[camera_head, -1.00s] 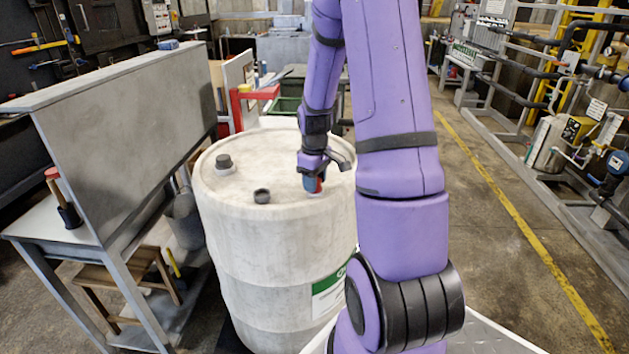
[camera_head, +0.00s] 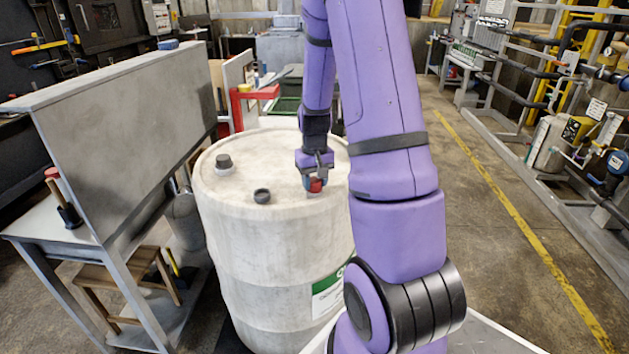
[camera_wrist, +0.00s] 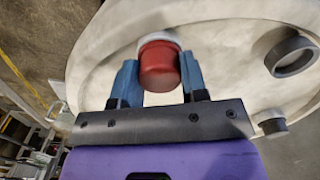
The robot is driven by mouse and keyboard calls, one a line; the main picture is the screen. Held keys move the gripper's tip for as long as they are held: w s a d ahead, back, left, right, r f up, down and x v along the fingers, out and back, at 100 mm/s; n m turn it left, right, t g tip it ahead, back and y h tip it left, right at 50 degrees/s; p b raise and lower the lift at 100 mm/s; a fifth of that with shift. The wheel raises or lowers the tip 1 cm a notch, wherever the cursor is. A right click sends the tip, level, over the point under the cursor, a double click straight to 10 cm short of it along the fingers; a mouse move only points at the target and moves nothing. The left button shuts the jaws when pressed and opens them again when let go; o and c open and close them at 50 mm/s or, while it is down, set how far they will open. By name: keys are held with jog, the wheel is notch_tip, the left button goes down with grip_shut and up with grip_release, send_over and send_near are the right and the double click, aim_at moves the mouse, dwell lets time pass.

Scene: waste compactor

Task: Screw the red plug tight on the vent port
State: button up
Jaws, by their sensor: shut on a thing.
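The red plug (camera_head: 315,185) is at the right part of the top of the white drum (camera_head: 270,270). In the wrist view the red plug (camera_wrist: 160,66) sits against a pale ring, the vent port (camera_wrist: 158,38), which shows only at its edge. My gripper (camera_head: 314,182) points down at the drum top. In the wrist view its blue fingers (camera_wrist: 159,75) stand on both sides of the plug and are shut on it. Whether the plug is fully seated on the port cannot be told.
A dark open ring (camera_head: 262,196) and a dark grey cap (camera_head: 224,163) stand on the drum top to the left of my gripper. A grey panel (camera_head: 130,120) on a workbench rises at the left. The floor to the right (camera_head: 520,200) is clear.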

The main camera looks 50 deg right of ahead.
jog(key=m, duration=0.5)
dwell(0.3)
jog(key=shift+m, duration=0.3)
jog(key=m, duration=0.4)
jog(key=shift+m, duration=0.4)
jog(key=o, duration=1.1)
jog(key=shift+c, duration=0.4)
